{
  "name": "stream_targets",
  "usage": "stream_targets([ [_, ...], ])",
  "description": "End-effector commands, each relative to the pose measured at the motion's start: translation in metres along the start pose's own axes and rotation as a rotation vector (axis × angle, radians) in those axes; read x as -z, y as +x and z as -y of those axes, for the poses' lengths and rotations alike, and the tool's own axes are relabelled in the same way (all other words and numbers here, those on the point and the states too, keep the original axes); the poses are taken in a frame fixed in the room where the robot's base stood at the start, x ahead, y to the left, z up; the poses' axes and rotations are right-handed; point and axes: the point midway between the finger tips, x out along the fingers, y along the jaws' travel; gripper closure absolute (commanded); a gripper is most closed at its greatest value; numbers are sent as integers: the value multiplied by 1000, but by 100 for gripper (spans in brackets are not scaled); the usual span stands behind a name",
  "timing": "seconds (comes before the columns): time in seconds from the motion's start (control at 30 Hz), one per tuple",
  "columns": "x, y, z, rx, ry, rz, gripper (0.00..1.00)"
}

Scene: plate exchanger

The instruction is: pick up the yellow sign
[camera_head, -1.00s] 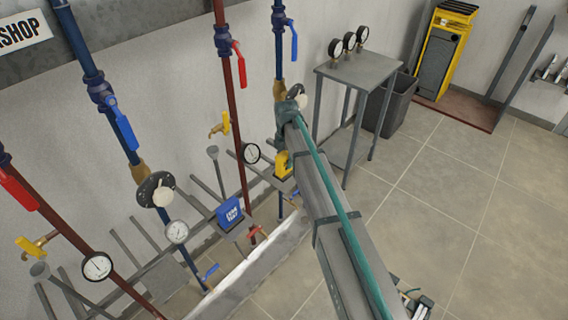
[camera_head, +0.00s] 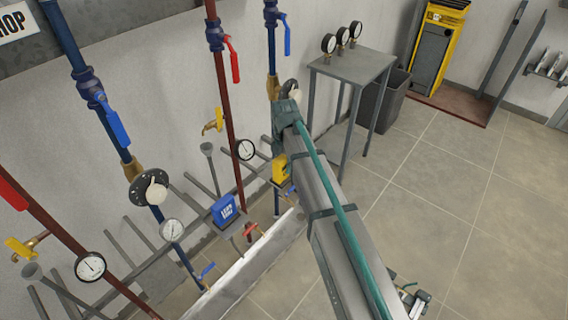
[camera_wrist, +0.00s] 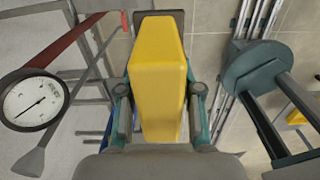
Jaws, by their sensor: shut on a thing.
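The yellow sign (camera_wrist: 158,75) fills the middle of the wrist view. It is a yellow block seen close up, between the two fingers of my gripper (camera_wrist: 160,112). My gripper is shut on it, with one finger on each side. In the head view the yellow sign (camera_head: 280,169) shows just left of my arm, near the blue pipe. My arm hides most of the gripper there. What lies beneath the sign is hidden in the wrist view.
A blue sign (camera_head: 226,209) stands to the left among grey bars and pipes. Pressure gauges (camera_head: 245,149) and red and blue pipes line the wall. A grey table (camera_head: 352,68) with gauges stands behind. Open tiled floor (camera_head: 440,180) lies to the right.

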Motion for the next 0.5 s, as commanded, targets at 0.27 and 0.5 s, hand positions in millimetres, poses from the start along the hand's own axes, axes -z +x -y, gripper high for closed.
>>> stream_targets([
  [0.27, 0, 0, 0, 0, 0, 0, 100],
  [0.5, 0, -1, 14, 0, 1, 0, 100],
])
